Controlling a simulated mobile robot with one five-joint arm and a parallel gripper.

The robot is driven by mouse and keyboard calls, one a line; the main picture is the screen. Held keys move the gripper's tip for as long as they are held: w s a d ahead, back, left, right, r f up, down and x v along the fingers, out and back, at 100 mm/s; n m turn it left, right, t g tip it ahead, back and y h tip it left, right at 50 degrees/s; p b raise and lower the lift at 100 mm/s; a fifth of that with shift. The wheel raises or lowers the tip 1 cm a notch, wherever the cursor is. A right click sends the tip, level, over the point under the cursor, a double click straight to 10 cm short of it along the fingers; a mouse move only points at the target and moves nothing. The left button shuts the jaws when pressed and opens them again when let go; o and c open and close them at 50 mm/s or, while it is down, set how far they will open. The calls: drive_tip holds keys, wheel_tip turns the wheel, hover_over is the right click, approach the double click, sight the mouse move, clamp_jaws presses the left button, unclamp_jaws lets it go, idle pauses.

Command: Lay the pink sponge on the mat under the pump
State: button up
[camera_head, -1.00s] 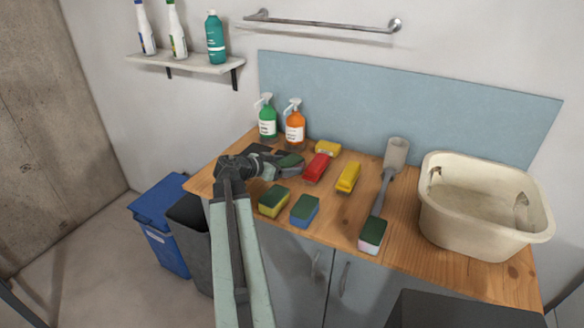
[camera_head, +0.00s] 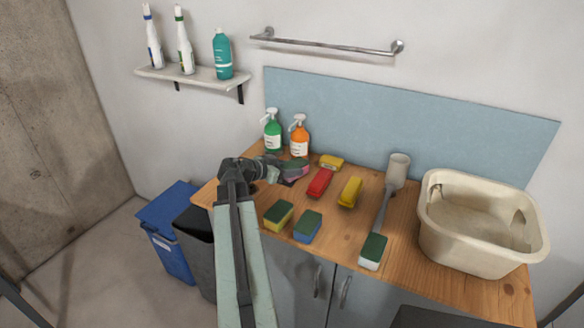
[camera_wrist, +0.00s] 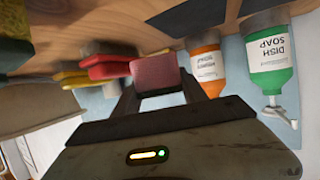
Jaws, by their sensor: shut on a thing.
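The pink sponge (camera_head: 297,174) has a dark green top face and is held at the end of my gripper (camera_head: 283,167), low over the left back of the wooden counter. In the wrist view the pink sponge (camera_wrist: 155,73) sits between both fingers. A dark patch on the counter, seemingly the mat (camera_wrist: 180,17), lies near the bottles; my gripper and the sponge hide much of it in the head view. A green pump bottle (camera_head: 272,133) and an orange pump bottle (camera_head: 299,138) stand behind. I cannot tell whether the sponge touches the surface.
Red (camera_head: 320,182) and yellow (camera_head: 350,191) blocks lie right of my gripper. Yellow-green (camera_head: 278,215), blue-green (camera_head: 308,226) and white-green (camera_head: 373,250) sponges lie in front.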

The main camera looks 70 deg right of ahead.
sight(290, 166)
wheel_tip(290, 166, up, 5)
drive_tip(key=p, duration=0.3)
drive_tip(key=shift+r, duration=0.1)
drive_tip(key=shift+w, duration=0.1)
idle(0.4)
